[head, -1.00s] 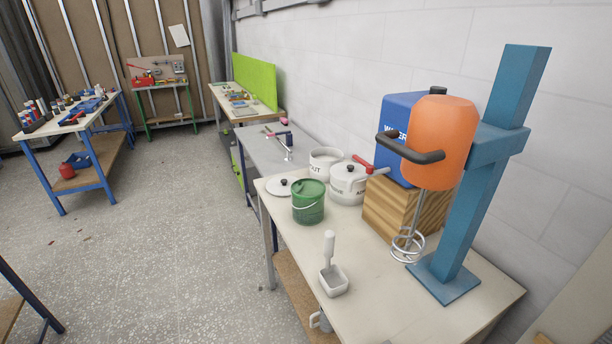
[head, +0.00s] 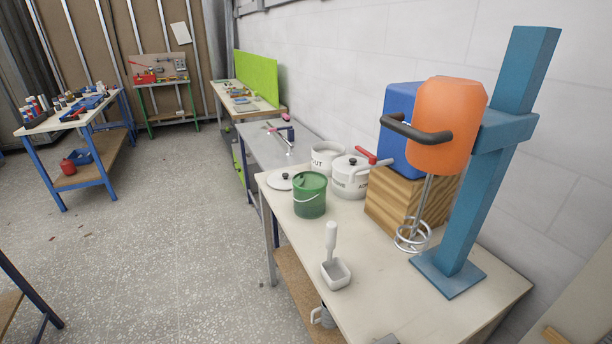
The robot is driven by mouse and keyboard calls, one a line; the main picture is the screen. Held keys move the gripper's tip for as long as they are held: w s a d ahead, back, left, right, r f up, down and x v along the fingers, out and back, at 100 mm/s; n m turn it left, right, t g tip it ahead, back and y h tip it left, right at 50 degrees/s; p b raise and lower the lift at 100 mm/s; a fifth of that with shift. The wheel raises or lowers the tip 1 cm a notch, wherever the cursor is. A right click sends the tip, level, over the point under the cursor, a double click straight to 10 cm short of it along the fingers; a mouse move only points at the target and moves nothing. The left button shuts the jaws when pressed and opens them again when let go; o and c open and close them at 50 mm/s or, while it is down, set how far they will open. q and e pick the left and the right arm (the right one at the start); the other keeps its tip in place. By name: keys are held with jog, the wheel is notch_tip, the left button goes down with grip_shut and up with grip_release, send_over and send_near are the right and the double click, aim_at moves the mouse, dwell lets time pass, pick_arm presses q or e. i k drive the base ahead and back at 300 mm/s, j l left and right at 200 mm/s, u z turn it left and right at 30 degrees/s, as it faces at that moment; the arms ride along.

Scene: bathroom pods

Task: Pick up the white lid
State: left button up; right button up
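A white lid (head: 272,181) with a black knob lies flat on the far left corner of the near table, partly behind a green bucket (head: 310,203). Just behind it stands an open white pot (head: 325,158) with dark lettering. Neither of my grippers can be made out in the head view.
The near table (head: 400,309) also holds a white scoop (head: 336,274), a wooden block (head: 389,205), a blue container (head: 399,104) and an orange mixer (head: 446,128) on a blue stand (head: 470,220). A small grey thing shows at the bottom edge. Open floor (head: 160,250) lies left.

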aim_at(281, 180)
jog(key=i+j+z, duration=0.25)
jog(key=z, duration=0.25)
jog(key=i+j+z, duration=0.15)
jog(key=j+z, duration=0.35)
